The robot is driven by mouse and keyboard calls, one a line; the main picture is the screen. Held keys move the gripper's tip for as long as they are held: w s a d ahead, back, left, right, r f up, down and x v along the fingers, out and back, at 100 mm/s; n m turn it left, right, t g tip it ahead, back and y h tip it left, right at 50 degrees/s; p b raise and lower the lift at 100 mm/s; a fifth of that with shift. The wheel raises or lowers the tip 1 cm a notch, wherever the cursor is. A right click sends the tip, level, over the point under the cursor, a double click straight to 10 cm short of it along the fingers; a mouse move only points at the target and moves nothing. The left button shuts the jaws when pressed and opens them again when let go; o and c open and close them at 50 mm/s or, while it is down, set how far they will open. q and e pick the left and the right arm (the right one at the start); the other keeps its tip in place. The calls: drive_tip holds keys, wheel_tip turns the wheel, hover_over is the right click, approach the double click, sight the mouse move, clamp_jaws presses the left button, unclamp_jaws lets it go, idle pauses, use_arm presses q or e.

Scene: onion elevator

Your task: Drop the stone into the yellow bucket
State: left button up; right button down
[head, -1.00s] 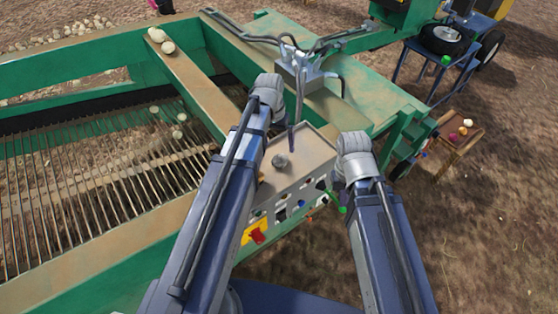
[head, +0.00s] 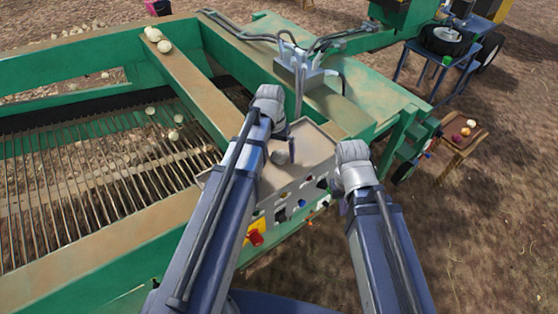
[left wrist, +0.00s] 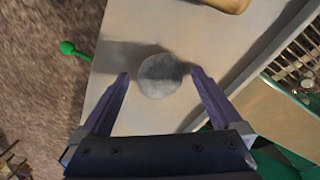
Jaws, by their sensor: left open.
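The stone (head: 279,157) is a round grey lump on the flat beige top of the control box (head: 310,150). In the left wrist view the stone (left wrist: 164,77) lies between the tips of my left gripper (left wrist: 160,78), with a gap at each side. My left gripper (head: 282,142) is open and close to the stone in the head view, its fingers partly hidden by the wrist. My right gripper (head: 344,200) hangs at the box's right edge, its fingers mostly hidden. I cannot make out a yellow bucket in these frames.
Switches and a red knob (head: 256,238) line the box's front. Left of it is a green-framed bed of metal bars (head: 90,180) with several pale round lumps. Hoses and a grey valve block (head: 300,72) stand behind. A small wooden table (head: 462,146) with onions is at right.

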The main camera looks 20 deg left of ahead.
use_arm(q)
clamp_jaws()
idle(0.8)
